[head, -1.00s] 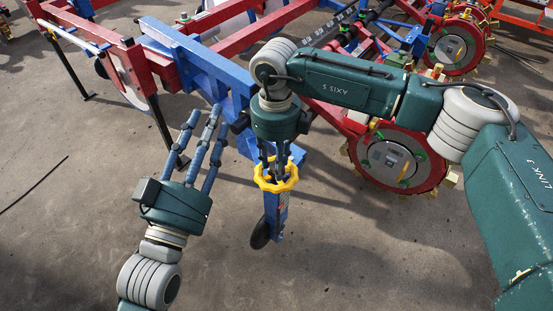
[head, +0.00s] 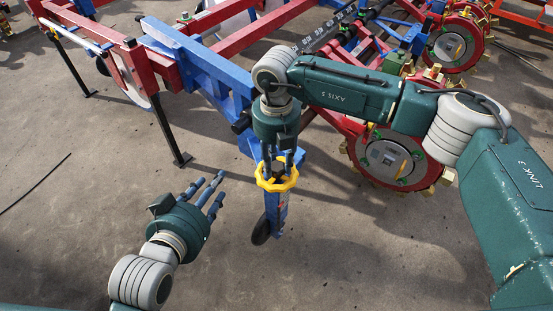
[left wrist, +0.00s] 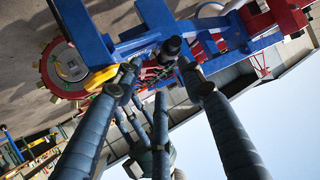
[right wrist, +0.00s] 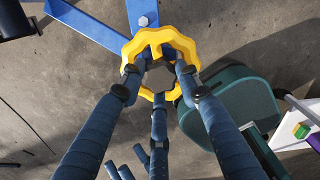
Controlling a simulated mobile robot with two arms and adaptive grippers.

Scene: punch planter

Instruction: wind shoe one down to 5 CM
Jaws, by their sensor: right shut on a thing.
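A yellow handwheel (head: 275,187) sits on top of a blue upright post (head: 280,212) at the end of the blue beam. A dark wheel or foot (head: 261,231) shows at the post's lower end. My right gripper (head: 278,172) points down from above and is shut on the handwheel. In the right wrist view its fingers (right wrist: 160,75) reach the yellow ring (right wrist: 131,50). My left gripper (head: 215,192) is to the left of the post, apart from it, with fingers spread and empty. No scale reading can be made out.
The blue beam (head: 195,62) and red frame (head: 112,58) of the planter stand behind. A red punch wheel (head: 392,158) with brass-coloured pieces is right of the post. Bare concrete floor (head: 340,265) is free in front.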

